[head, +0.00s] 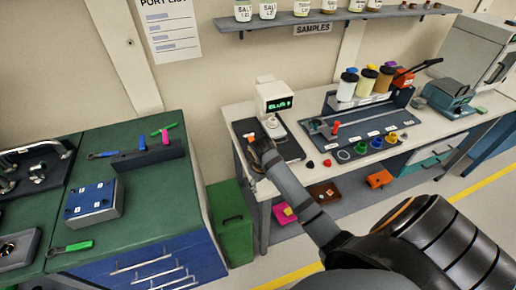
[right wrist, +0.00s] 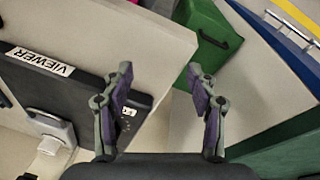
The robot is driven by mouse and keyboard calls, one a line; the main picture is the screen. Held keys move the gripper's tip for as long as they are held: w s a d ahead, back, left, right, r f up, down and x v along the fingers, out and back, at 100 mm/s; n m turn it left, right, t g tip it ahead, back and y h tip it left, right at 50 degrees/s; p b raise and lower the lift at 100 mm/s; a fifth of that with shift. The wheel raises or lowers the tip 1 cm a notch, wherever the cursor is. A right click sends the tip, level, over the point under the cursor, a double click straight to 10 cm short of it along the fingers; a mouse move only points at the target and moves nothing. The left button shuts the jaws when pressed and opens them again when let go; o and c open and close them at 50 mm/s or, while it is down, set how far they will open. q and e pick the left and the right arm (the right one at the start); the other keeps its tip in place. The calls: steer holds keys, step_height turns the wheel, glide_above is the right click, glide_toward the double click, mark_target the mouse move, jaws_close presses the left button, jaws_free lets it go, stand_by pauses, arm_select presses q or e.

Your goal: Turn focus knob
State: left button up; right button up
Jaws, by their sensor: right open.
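The viewer (head: 274,97), a white instrument with a lit green display, stands on a dark base plate (head: 291,148) at the left end of the light bench. My right gripper (head: 257,143) is over the left edge of that plate, with small orange spots beside it; I cannot tell if one is the focus knob. In the right wrist view my right gripper (right wrist: 161,80) is open, with nothing between its fingers. The dark plate (right wrist: 75,85) with its VIEWER label (right wrist: 40,61) lies left of the fingers. No knob is clear there. My left gripper is out of view.
A green-topped cabinet (head: 150,215) with tools stands at the left, and a green bin (head: 233,225) fills the gap beside the bench (head: 240,108). A tray with bottles (head: 347,86) and coloured caps sits right of the viewer. A samples shelf (head: 330,20) hangs above.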

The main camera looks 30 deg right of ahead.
steer(key=shift+g, duration=0.4)
steer(key=w+d+r, duration=0.1)
steer(key=w, duration=0.1)
steer(key=w+d+r, duration=0.1)
steer(key=w+r, duration=0.1)
steer(key=w, duration=0.1)
steer(key=w+d+r, duration=0.1)
steer(key=w+r, duration=0.1)
steer(key=shift+w+d+r, duration=0.1)
steer(key=shift+w+r, duration=0.15)
steer(key=shift+w, duration=0.1)
steer(key=w+d+r+g+y, duration=0.1)
steer(key=w+d+r, duration=0.35)
steer(key=r, duration=0.35)
steer(key=shift+m, duration=0.3)
steer(key=f, duration=0.3)
steer(key=f+p, duration=0.1)
steer(key=f, duration=0.5)
steer(key=shift+w+a+f+p, duration=0.1)
steer(key=shift+w+a+p, duration=0.1)
steer(key=shift+a+p, duration=0.2)
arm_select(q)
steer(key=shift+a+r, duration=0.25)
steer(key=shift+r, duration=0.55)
arm_select(e)
steer(key=shift+f, duration=0.75)
steer(key=c, duration=1.1)
